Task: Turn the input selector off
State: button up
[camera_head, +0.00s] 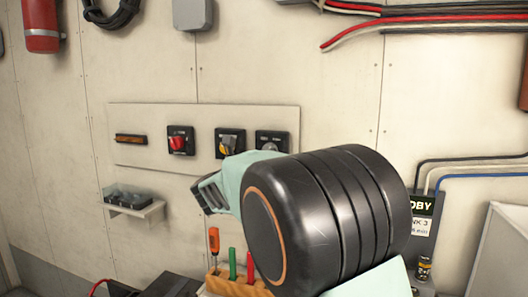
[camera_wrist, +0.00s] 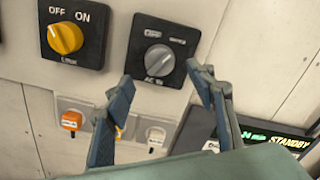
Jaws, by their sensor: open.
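In the wrist view a black square switch with a round grey knob (camera_wrist: 159,59) sits on the wall panel. The lettering beneath seems to read "AC IN"; two small labels above are too blurred to read, and I cannot tell which one the knob points at. The same switch (camera_head: 270,142) is rightmost on the panel in the head view, partly hidden by my arm. My gripper (camera_wrist: 160,84) is open and empty, its fingers apart below and to either side of the grey knob, seemingly not touching it. In the head view one fingertip (camera_head: 209,193) shows below the panel.
Left of it is a yellow OFF/ON knob (camera_wrist: 65,38), then a red switch (camera_head: 178,142). Small orange (camera_wrist: 72,120) and white (camera_wrist: 156,137) items sit below. A STANDBY display (camera_wrist: 290,141) is at right. A screwdriver rack (camera_head: 238,285) and small shelf (camera_head: 135,209) are lower.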

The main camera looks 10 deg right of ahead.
jog(key=p+x, duration=0.1)
jog(key=x, duration=0.4)
jog(key=shift+w+d, duration=0.15)
jog(key=shift+w, duration=0.15)
jog(key=c, duration=1.2)
jog(key=shift+o, duration=0.2)
jog(key=shift+r+n+p, duration=0.1)
jog(key=shift+n+p, duration=1.2)
jog(key=shift+n, duration=4.6)
